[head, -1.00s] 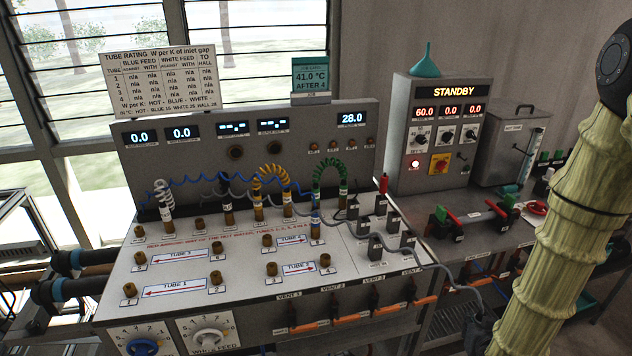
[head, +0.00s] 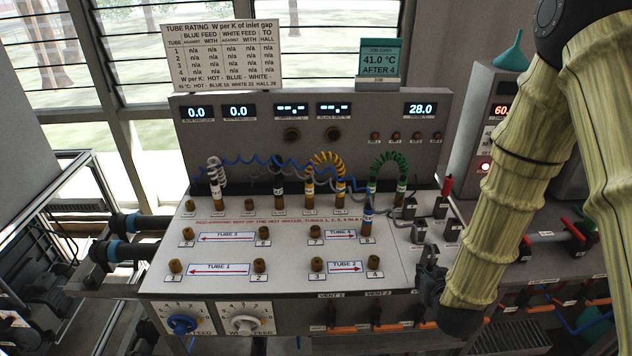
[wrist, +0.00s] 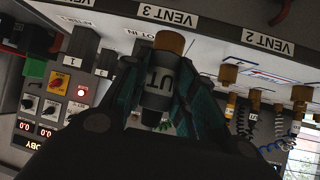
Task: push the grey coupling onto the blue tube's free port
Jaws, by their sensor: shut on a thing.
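My gripper (wrist: 150,95) is shut on a grey coupling (wrist: 158,82) with dark lettering ending in "UT" and a brass end, seen in the wrist view. In the head view my gripper (head: 430,280) is at the panel's right front edge, and the coupling cannot be made out there. A blue coupling (head: 367,222) stands upright on port 8, at the right end of tube 4, with a blue coiled hose (head: 270,160) behind. Brass port 7 (head: 315,232), at tube 4's left end, is bare. The gripper is to the right of and in front of both.
Other bare brass ports (head: 260,265) stand on the panel (head: 290,285). Yellow (head: 325,160) and green (head: 388,160) hoses arch at the back. Grey blocks (head: 420,230) stand at right, near my gripper. Orange vent handles (head: 350,326) line the front.

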